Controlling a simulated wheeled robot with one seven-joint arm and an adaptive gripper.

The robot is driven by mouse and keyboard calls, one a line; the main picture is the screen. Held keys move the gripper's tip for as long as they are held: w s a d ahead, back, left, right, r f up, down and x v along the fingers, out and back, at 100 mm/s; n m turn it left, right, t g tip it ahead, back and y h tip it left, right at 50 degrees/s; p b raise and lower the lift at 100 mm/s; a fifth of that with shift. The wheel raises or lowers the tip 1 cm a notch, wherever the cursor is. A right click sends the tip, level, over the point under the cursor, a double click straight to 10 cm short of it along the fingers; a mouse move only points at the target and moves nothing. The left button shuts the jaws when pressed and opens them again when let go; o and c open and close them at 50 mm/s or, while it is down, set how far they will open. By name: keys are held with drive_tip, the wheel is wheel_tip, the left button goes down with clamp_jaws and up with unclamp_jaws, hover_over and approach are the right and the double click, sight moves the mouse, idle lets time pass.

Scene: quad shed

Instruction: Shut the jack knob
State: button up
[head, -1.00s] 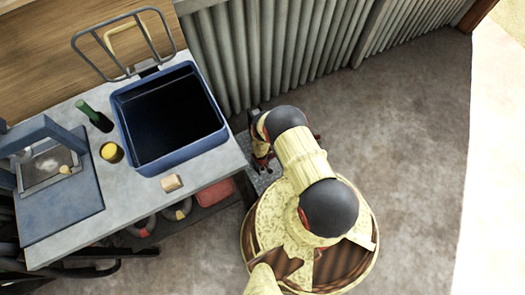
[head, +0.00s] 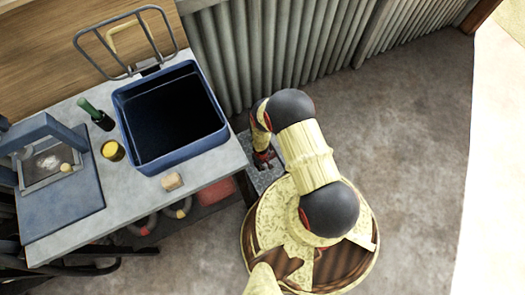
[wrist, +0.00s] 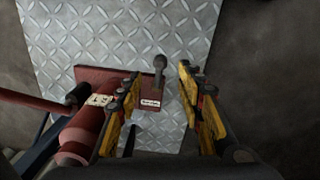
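In the wrist view a small dark grey knob (wrist: 159,66) on a stem stands over a dark red base plate with a white label (wrist: 150,103). A red cylinder of the jack (wrist: 82,133) lies to the left, partly hidden by the left finger. My gripper (wrist: 158,76) is open, with its yellow and black fingers apart. The knob shows in the gap between the fingertips, closer to the right one. I cannot tell whether either finger touches it. In the head view my gripper (head: 263,158) is low beside the bench, and the knob is hidden there.
A diamond-plate metal sheet (wrist: 130,30) lies under the jack. A red handle bar (wrist: 32,101) is at the wrist view's left. The bench (head: 215,170) holds an open blue bin (head: 150,166), a green bottle and a yellow cup. Corrugated wall stands behind; floor at right is clear.

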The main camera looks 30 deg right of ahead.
drive_tip(key=shift+a+r, duration=0.1)
drive_tip(key=shift+r, duration=2.05)
